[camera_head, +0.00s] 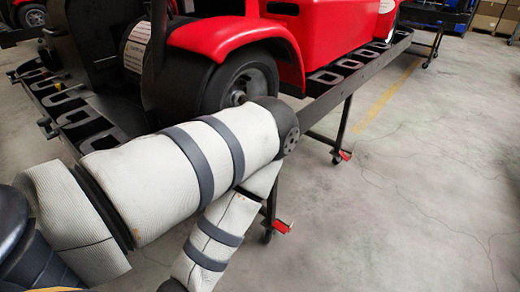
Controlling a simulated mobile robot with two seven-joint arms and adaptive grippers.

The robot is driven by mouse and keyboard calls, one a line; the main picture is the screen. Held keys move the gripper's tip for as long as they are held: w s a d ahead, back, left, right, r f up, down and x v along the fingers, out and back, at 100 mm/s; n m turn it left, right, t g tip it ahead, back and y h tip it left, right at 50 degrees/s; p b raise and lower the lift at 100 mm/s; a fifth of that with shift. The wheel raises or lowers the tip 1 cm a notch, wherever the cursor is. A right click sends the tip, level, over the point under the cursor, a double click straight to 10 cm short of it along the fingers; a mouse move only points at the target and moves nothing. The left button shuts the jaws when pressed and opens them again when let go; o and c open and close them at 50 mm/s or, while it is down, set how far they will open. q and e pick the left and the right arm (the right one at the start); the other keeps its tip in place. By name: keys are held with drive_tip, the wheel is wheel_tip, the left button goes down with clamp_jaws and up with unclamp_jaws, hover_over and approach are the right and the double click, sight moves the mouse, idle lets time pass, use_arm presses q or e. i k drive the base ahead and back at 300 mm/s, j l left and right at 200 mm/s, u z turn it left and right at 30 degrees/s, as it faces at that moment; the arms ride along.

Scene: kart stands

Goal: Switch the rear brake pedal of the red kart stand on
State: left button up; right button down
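The red kart (320,28) sits on a black metal stand (335,92) with slotted side rails and legs on casters. One red brake pedal (283,226) shows at the caster of the nearer leg, just right of my bent arm. A second red pedal (343,155) shows at a caster farther back. Both stick out to the right near floor level. Whether either is pressed down is too small to tell. My arm covers part of the stand and most of the nearer leg. Neither of my grippers is in view; the forearm leaves through the bottom edge.
The concrete floor (430,200) to the right of the stand is clear, with a yellow line (388,95) on it. Another stand (432,45) with casters and cardboard boxes (490,14) are at the back right. The kart's rear wheel (240,80) is close behind my elbow.

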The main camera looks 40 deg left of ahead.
sight(282, 229)
drive_tip(key=i+l+u, duration=0.15)
drive_tip(key=u, duration=0.25)
drive_tip(key=i+l+u, duration=0.4)
drive_tip(key=l+u, duration=0.15)
drive_tip(key=u, duration=0.25)
drive_tip(key=i+l+u, duration=0.2)
drive_tip(key=l+u, duration=0.3)
drive_tip(key=l, duration=0.15)
drive_tip(key=i+l+u, duration=0.1)
drive_tip(key=l, duration=0.2)
drive_tip(key=i+j, duration=0.45)
